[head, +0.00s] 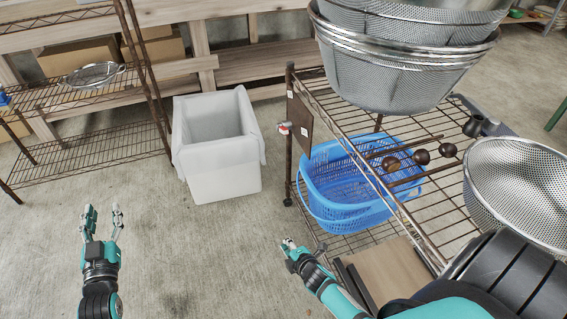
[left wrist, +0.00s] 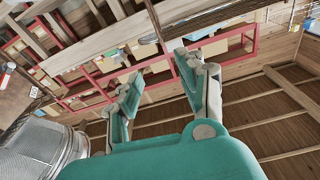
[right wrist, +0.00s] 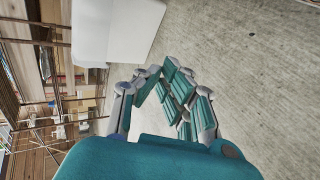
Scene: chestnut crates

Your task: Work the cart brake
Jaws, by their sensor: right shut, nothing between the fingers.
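The cart (head: 291,150) is a brown wire-shelf cart on the right, with a caster (head: 287,202) at its near left foot. A brown plate (head: 300,112) hangs at its left end, beside a small red and white part (head: 285,128). I cannot tell which part is the brake. My right gripper (head: 288,243) is shut and empty, low beside the cart's lower shelf and apart from the knobs; it also shows in the right wrist view (right wrist: 161,72). My left gripper (head: 103,210) is open and empty over bare floor.
Metal colanders (head: 400,75) and a perforated bowl (head: 520,190) sit on the cart's top. A blue basket (head: 340,210) is on a lower shelf. A white bin (head: 222,183) stands left of the cart. A wire rack (head: 95,160) is at upper left. Floor between is clear.

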